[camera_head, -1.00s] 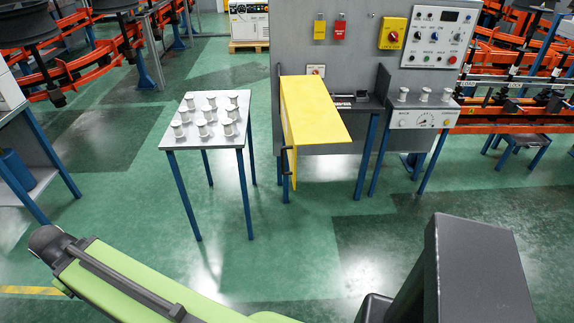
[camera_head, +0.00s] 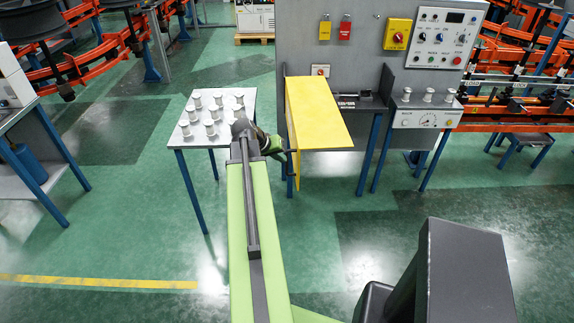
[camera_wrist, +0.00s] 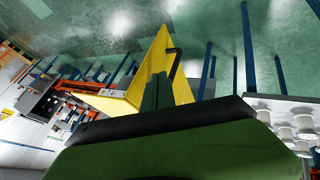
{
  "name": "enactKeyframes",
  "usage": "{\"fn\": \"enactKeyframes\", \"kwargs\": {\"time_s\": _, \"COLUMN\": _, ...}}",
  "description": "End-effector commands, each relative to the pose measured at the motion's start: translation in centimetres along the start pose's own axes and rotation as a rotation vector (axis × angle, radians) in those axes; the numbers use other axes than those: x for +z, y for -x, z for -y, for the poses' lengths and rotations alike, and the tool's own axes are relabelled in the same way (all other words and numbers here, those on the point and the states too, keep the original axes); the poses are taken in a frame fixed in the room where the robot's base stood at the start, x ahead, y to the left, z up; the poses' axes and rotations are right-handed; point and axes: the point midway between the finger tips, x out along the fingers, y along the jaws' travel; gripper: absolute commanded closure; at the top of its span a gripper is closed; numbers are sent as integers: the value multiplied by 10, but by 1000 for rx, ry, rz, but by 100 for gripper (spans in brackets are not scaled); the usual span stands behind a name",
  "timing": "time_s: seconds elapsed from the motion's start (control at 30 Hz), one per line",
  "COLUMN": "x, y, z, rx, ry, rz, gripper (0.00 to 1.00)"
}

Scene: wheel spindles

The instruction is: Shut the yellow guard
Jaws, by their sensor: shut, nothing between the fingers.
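The yellow guard (camera_head: 318,112) is an angled yellow sheet that stands open on the left side of the grey machine station, jutting toward me. Its black handle (camera_head: 291,152) is on its near left edge; in the wrist view the handle (camera_wrist: 177,62) shows as a dark bar on the yellow sheet (camera_wrist: 120,103). My gripper (camera_head: 282,150) is shut and empty, just left of the handle. In the wrist view its green fingers (camera_wrist: 157,90) point at the guard close beside the handle. I cannot tell whether they touch.
A table (camera_head: 186,104) with several white spindles stands left of the guard, close under my forearm. A control box (camera_head: 425,118) with spindles on top is right of the station. The grey back panel (camera_head: 365,55) stands behind. The green floor in front is open.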

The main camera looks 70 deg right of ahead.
Motion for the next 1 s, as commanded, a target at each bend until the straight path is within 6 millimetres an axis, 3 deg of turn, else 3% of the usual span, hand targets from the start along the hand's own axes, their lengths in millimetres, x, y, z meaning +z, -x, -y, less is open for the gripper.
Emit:
{"fn": "enactKeyframes", "kwargs": {"time_s": 0.5, "x": 3, "y": -91, "z": 4, "rx": 0, "ry": 0, "rz": 1, "gripper": 100}}
{"fn": "enactKeyframes", "kwargs": {"time_s": 0.87, "x": 1, "y": -96, "z": 0, "rx": -1, "ry": 0, "rz": 1, "gripper": 100}}
{"fn": "enactKeyframes", "kwargs": {"time_s": 0.9, "x": 17, "y": -87, "z": 2, "rx": -1, "ry": 1, "rz": 1, "gripper": 100}}
{"fn": "enactKeyframes", "kwargs": {"time_s": 1.0, "x": 5, "y": -94, "z": -1, "rx": -3, "ry": 3, "rz": 0, "gripper": 100}}
